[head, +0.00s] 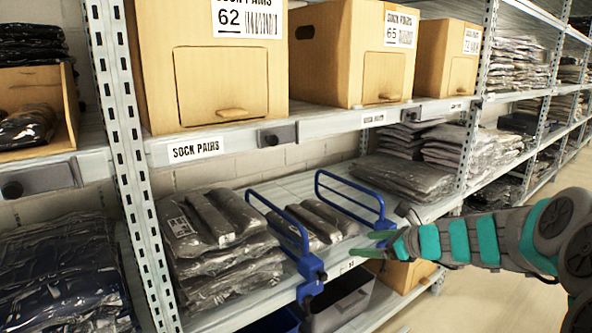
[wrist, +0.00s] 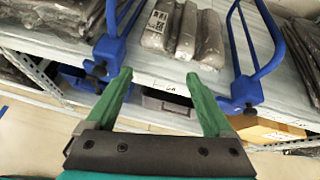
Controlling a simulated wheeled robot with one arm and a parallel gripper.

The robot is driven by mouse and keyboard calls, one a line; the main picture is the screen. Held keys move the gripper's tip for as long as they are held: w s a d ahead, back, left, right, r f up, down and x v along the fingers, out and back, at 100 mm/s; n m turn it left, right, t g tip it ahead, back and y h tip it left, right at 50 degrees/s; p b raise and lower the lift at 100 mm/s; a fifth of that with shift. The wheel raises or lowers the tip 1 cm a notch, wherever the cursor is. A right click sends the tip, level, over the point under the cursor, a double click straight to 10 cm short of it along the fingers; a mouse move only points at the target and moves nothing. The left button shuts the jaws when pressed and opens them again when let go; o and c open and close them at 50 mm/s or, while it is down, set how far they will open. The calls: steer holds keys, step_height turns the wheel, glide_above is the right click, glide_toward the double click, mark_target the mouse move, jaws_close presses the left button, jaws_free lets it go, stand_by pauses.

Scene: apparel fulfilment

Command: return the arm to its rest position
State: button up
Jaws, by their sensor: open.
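My gripper (head: 380,244) has green fingers and reaches in from the right in the head view, in front of the middle shelf's front edge. In the wrist view my gripper (wrist: 164,100) shows its two fingers spread wide with nothing between them. The fingertips point at the shelf edge, between two blue wire dividers. The left divider (head: 303,245) and right divider (head: 378,205) show in the head view. Behind them, bagged grey garments (wrist: 183,32) lie on the shelf, apart from the fingers.
Cardboard sock boxes (head: 222,70) stand on the shelf above. Stacked bagged garments (head: 215,235) fill the shelf left of the dividers, and more stacks (head: 405,175) lie to the right. A grey bin (head: 345,300) sits below. The aisle floor (head: 480,295) at lower right looks clear.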

steer(key=s+a+f+n+g+h, duration=0.1)
steer(key=s+a+n+g, duration=0.3)
steer(key=s, duration=0.4)
steer(key=s+a+f+n+g, duration=0.1)
steer(key=s+a+f+n, duration=0.1)
steer(key=s+a+n, duration=0.35)
steer(key=s+a+f+n+g+h, duration=0.1)
steer(key=s+a+n+g, duration=0.2)
steer(key=s+n, duration=0.5)
steer(key=s+d+f+n+g+h, duration=0.1)
steer(key=s+d+n+h, duration=0.1)
steer(key=s, duration=0.5)
steer(key=s+d+f+n+g+h, duration=0.1)
steer(key=s+d+f+n+h, duration=0.1)
steer(key=s, duration=0.5)
steer(key=s+d+f+n+g+h, duration=0.1)
steer(key=s+d+n, duration=0.3)
steer(key=s, duration=0.4)
steer(key=shift+d+f+n+h, duration=0.3)
steer(key=shift+d+h, duration=0.3)
steer(key=shift+d, duration=0.3)
